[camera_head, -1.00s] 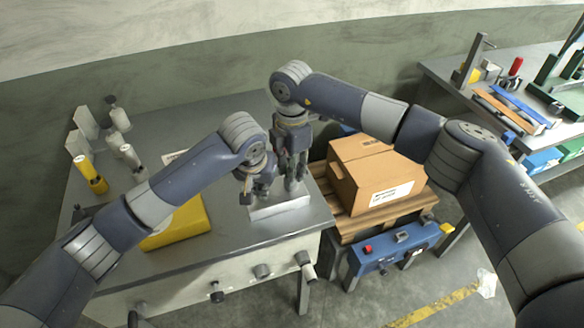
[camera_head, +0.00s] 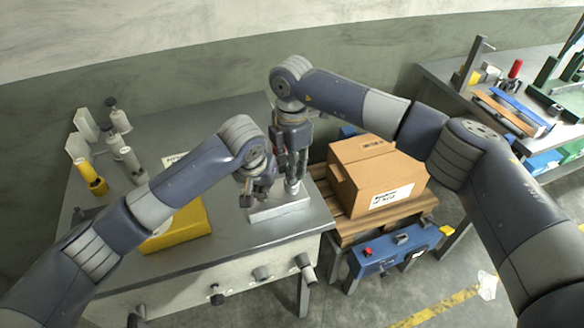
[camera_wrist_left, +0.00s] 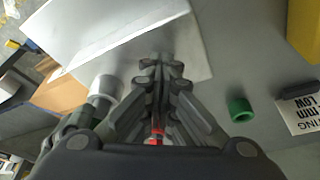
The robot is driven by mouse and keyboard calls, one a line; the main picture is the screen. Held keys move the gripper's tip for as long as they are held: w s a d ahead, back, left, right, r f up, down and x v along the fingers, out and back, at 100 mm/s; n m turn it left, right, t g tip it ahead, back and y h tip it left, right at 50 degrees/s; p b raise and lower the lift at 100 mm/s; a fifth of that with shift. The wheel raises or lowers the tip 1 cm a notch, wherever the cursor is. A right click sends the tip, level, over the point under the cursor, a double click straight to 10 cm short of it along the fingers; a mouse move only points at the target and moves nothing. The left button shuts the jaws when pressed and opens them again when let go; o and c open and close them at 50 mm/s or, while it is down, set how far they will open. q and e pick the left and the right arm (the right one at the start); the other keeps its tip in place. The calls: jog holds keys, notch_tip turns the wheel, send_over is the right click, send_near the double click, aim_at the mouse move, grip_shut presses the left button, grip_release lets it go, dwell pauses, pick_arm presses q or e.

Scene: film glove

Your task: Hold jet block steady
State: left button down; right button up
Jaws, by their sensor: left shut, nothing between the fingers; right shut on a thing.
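The pale metal block (camera_head: 282,207), which I take to be the jet block, lies flat on the grey bench near its right front corner. In the left wrist view a large pale, flat-faced piece (camera_wrist_left: 95,25) fills the upper left, likely the same block. My left gripper (camera_head: 256,199) is shut and empty at the block's left rear edge; whether it touches is unclear. Its closed fingers also show in the left wrist view (camera_wrist_left: 162,66). My right gripper (camera_head: 292,176) points down over the block, shut on a small grey piece (camera_head: 293,187), mostly hidden by the fingers.
A yellow case (camera_head: 178,226) lies left of the block. Grey and yellow fittings (camera_head: 97,183) stand at the bench's far left. A green ring (camera_wrist_left: 240,109) lies near the left fingers. A cardboard box (camera_head: 377,178) sits on a pallet right of the bench.

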pick_arm(q)
jog(key=shift+s+a+f, duration=0.1)
jog(key=shift+s+f, duration=0.15)
jog(key=shift+f, duration=0.15)
pick_arm(e)
jog(key=shift+r, duration=3.5)
pick_arm(q)
jog(key=shift+r, duration=0.1)
jog(key=shift+w+r, duration=0.25)
jog(key=shift+r, duration=0.75)
pick_arm(e)
jog(key=shift+w+f, duration=0.1)
jog(key=shift+f, duration=0.05)
pick_arm(q)
jog(key=shift+r, duration=1.65)
jog(key=shift+r, duration=0.15)
